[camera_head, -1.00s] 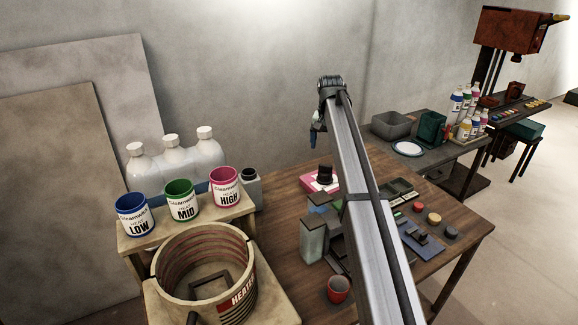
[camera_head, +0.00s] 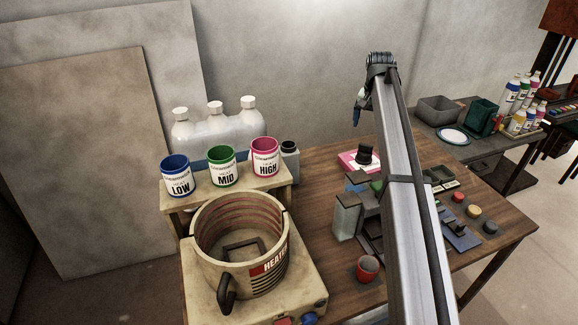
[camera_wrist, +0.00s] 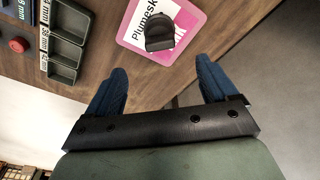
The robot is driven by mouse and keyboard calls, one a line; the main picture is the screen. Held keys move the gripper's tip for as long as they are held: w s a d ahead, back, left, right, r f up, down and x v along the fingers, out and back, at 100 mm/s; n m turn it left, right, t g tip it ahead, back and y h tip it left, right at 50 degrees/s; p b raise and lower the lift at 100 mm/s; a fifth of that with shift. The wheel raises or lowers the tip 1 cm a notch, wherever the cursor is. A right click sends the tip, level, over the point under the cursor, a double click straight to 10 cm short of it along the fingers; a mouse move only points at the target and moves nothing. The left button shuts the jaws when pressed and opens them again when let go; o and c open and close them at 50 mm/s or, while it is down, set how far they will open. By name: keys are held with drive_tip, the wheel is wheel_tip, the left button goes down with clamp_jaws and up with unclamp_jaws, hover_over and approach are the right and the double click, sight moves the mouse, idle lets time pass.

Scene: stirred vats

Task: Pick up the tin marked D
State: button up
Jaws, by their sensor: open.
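No tin with a readable D shows in any view. Three marked tins stand on a wooden shelf: a blue-rimmed tin marked LOW (camera_head: 178,180), a green-rimmed tin marked MID (camera_head: 222,168) and a pink-rimmed tin marked HIGH (camera_head: 265,160). My gripper (camera_wrist: 160,84) is open and empty, with two blue fingers apart in the wrist view. It hangs above the wooden table, near a pink and white card (camera_wrist: 138,20) with a black object (camera_wrist: 160,36) on it. In the head view only a small blue part of my gripper (camera_head: 358,111) shows; the arm hides the rest.
A round heater pot (camera_head: 215,240) stands in front of the tins, with white bottles (camera_head: 205,135) behind them. A red cup (camera_head: 367,270) and a grey-green box (camera_head: 346,220) stand on the wooden table (camera_head: 320,250). A side table at right holds a grey bin (camera_head: 440,110) and several bottles.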

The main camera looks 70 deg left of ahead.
drive_tip(key=shift+o, duration=0.7)
drive_tip(key=s+d+r+n+y, duration=0.1)
drive_tip(key=s+n, duration=0.3)
drive_tip(key=s, duration=0.9)
drive_tip(key=s+d+r+n+y, duration=0.1)
drive_tip(key=s+r+n+y, duration=0.1)
drive_tip(key=s, duration=1.2)
drive_tip(key=r+n, duration=0.1)
drive_tip(key=n, duration=0.1)
drive_tip(key=shift+d+r+n+g+y, duration=0.15)
drive_tip(key=shift+n+g+y, duration=0.15)
drive_tip(key=shift+n+g, duration=0.1)
